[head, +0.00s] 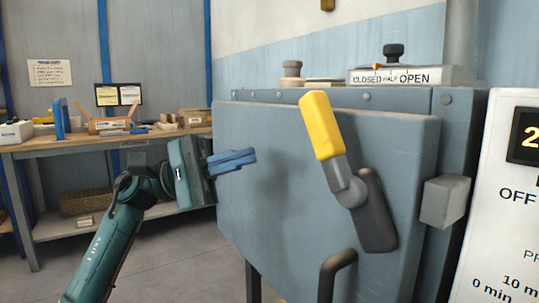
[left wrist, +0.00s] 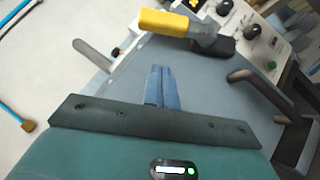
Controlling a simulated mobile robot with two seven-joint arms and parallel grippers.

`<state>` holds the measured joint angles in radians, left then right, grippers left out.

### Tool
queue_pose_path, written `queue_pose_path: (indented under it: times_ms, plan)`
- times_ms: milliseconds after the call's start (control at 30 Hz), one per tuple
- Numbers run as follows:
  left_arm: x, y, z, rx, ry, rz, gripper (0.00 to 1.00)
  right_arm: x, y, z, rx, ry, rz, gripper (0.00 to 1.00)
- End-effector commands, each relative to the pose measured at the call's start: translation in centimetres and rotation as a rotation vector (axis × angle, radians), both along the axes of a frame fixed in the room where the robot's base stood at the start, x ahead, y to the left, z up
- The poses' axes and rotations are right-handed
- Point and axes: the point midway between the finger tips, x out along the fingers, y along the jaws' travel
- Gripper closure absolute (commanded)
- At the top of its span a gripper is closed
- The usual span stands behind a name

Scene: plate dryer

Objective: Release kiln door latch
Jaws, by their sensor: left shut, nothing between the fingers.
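The kiln door (head: 285,200) is a large grey-blue panel, and it fills much of the left wrist view (left wrist: 205,85). Its latch has a yellow grip (head: 322,125) on a dark pivot arm (head: 373,215). The grip points up and slightly left in the head view. The yellow grip also shows in the left wrist view (left wrist: 165,22), beyond my fingers. My left gripper (head: 250,157) has blue fingers shut together and empty, left of the latch and apart from it. My right gripper is not in view.
A dark curved handle (head: 338,268) sticks out low on the door. A grey block (head: 445,201) sits right of the door edge, near a white control panel (head: 510,200). A cluttered workbench (head: 100,140) stands behind at left. The floor between is clear.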

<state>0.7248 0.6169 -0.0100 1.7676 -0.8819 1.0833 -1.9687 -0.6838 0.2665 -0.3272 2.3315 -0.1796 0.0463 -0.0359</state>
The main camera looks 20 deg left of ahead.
Motion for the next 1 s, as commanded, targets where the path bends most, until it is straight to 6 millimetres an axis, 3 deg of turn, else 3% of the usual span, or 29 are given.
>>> queue_pose_path:
  times_ms: [100, 300, 867, 1000]
  plan:
    - [-0.3, 2.0, -0.9, 0.000, 0.002, 0.004, 1.00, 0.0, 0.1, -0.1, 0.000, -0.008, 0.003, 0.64]
    - [-0.6, 3.7, -1.5, 0.000, 0.003, 0.001, 1.00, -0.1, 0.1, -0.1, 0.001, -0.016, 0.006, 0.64]
    - [-0.7, 3.9, -1.6, 0.000, 0.001, 0.001, 1.00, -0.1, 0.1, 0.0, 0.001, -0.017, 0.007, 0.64]
    - [-0.7, 3.9, 0.1, 0.000, 0.000, 0.001, 1.00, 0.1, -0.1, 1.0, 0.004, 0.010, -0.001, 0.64]
